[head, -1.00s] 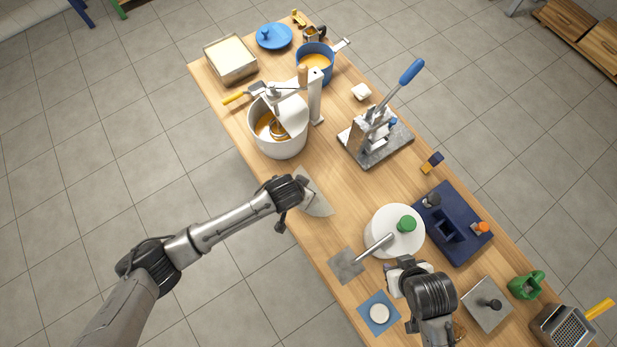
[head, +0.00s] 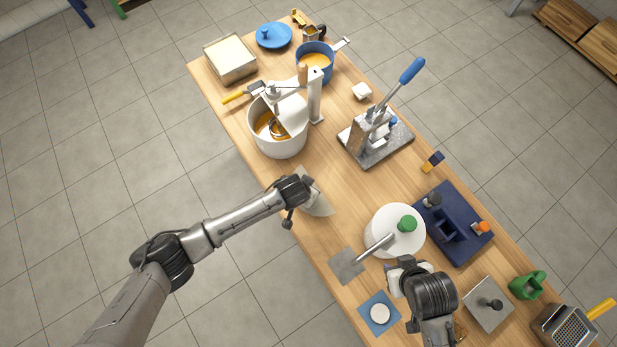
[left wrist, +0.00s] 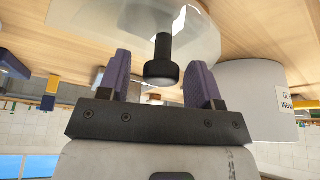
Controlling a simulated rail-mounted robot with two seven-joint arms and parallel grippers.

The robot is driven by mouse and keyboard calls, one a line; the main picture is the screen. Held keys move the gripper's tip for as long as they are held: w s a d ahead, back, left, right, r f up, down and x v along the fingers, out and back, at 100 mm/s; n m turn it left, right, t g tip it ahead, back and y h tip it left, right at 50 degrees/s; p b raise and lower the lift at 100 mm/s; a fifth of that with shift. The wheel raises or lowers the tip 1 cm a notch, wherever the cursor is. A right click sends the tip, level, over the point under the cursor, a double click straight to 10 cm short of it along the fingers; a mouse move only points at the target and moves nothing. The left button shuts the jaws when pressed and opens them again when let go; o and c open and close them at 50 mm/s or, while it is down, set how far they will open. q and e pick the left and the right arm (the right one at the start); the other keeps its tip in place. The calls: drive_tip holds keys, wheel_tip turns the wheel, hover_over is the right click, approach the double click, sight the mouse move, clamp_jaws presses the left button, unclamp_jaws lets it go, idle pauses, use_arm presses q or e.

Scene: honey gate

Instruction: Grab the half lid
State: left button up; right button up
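The half lid is a pale, see-through half disc with a black knob. In the head view its pale sheet (head: 318,204) lies on the table's near edge, partly hidden by my left gripper (head: 304,188). In the left wrist view the half lid (left wrist: 115,22) is at the top, and its black knob (left wrist: 162,68) appears between the two purple fingers of my left gripper (left wrist: 161,72). The fingers are open, with a gap on each side of the knob. My right gripper (head: 398,282) is over the right part of the table; its fingers are mostly hidden.
A white bucket (head: 277,147) with honey stands left of the half lid; a white labelled container shows in the left wrist view (left wrist: 262,105). A white round lidded pot (head: 382,222) with a green knob stands to the right. A lever press (head: 375,150) is behind. Table between is clear.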

use_arm(q)
drive_tip(key=c, duration=0.9)
drive_tip(key=shift+c, duration=0.2)
